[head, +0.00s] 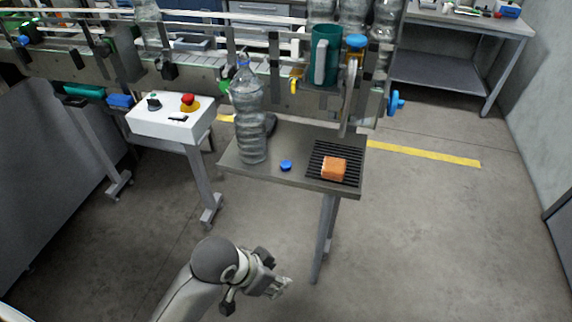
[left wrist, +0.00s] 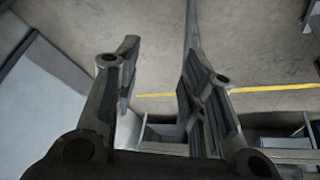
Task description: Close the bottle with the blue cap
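A clear plastic bottle (head: 250,125) stands upright at the left of the small grey table. Its neck is in front of the conveyor, with a bluish tint around it, and I cannot tell from here what its mouth looks like. The blue cap (head: 286,165) lies on the table to the right of the bottle, apart from it. My left gripper (head: 284,287) is in front of the table, away from the bottle and cap. In the left wrist view my left gripper (left wrist: 155,85) is open, with nothing between its fingers. My right gripper is not in view.
An orange block (head: 333,169) sits on a black grate (head: 318,152) at the table's right. A white control box (head: 165,122) with a red button stands to the left. Floor is clear at right.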

